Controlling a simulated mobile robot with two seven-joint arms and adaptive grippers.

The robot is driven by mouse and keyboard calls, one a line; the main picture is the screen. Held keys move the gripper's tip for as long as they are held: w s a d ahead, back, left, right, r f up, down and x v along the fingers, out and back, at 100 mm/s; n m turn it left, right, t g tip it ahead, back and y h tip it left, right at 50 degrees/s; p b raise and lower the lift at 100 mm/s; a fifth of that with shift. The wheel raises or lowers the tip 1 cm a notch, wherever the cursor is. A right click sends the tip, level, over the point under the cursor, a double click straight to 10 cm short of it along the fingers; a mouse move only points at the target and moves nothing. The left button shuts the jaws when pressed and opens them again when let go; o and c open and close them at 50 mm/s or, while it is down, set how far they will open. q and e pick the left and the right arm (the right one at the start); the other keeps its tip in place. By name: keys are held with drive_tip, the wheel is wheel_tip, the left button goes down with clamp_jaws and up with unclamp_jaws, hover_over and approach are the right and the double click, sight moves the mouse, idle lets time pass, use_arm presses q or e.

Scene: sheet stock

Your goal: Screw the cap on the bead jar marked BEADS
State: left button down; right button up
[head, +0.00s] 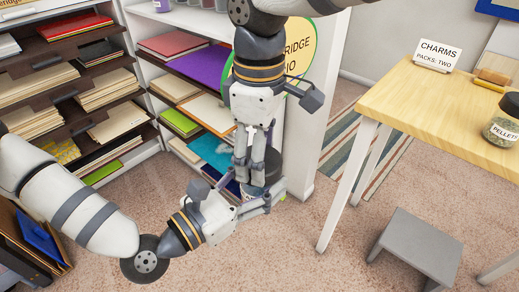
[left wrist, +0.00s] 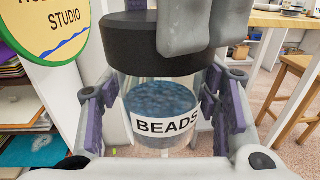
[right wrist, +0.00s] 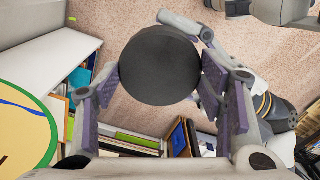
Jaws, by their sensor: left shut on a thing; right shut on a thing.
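The bead jar (left wrist: 160,100) is clear, holds blue beads and has a white BEADS label. My left gripper (head: 262,197) is shut around its sides and holds it upright above the floor. The wide black cap (left wrist: 135,45) is over the jar's mouth, roughly level. It fills the middle of the right wrist view (right wrist: 160,65). My right gripper (head: 258,165) points down from above and is shut on the cap, one finger on each side. Whether the cap's threads are engaged cannot be told. In the head view the grippers mostly hide the jar.
A shelf unit with paper stacks (head: 108,88) stands at the left, with a white shelf unit (head: 300,120) behind my grippers. A wooden table (head: 430,100) at right bears a CHARMS sign (head: 437,54) and a PELLETS jar (head: 503,125). A grey stool (head: 420,243) stands on the carpet.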

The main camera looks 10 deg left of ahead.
drive_tip(key=o, duration=1.4)
drive_tip(key=shift+c, duration=0.2)
wheel_tip(320, 180, up, 12)
